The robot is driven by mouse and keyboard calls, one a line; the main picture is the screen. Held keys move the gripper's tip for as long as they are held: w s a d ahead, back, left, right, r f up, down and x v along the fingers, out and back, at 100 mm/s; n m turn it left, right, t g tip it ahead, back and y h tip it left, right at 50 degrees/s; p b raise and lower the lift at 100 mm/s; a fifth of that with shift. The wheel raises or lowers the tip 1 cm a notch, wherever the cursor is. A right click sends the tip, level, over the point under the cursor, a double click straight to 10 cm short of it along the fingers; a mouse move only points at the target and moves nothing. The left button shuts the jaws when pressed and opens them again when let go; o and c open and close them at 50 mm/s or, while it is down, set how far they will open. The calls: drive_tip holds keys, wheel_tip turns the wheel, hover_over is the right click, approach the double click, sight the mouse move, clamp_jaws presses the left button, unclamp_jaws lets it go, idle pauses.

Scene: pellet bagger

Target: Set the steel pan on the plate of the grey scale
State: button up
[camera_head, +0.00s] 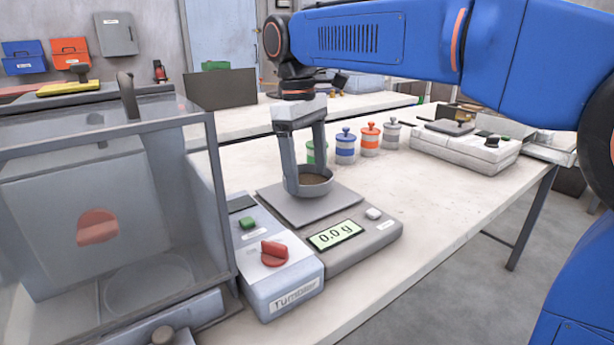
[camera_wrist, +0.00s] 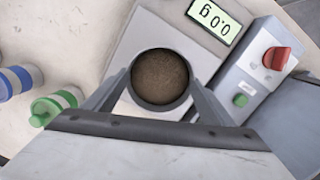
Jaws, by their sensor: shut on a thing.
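The steel pan (camera_head: 313,184) is a round grey cup with brown pellets in it. My gripper (camera_head: 308,175) points down and is shut on the pan, with one finger on each side of it. The pan is over the plate (camera_head: 270,203) of the grey scale (camera_head: 371,243). Whether the pan touches the plate I cannot tell; the display reads 0.0 g. In the wrist view the pan (camera_wrist: 160,78) sits between the fingers, with the scale plate (camera_wrist: 139,36) behind it.
The tumbler control box (camera_head: 283,285) with a red knob and green button stands left of the scale, beside a clear-walled machine (camera_head: 95,200). Several lidded jars (camera_head: 345,147) stand behind the scale. A white device (camera_head: 464,150) is at the back right. The bench right of the scale is clear.

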sight(302, 182)
drive_tip(key=shift+f, duration=0.85)
drive_tip(key=shift+f, duration=0.15)
drive_tip(key=o, duration=1.1)
drive_tip(key=shift+c, duration=0.2)
wheel_tip(302, 182, up, 12)
drive_tip(key=a, duration=0.1)
drive_tip(key=shift+w, duration=0.4)
drive_tip(key=shift+s+a, duration=0.1)
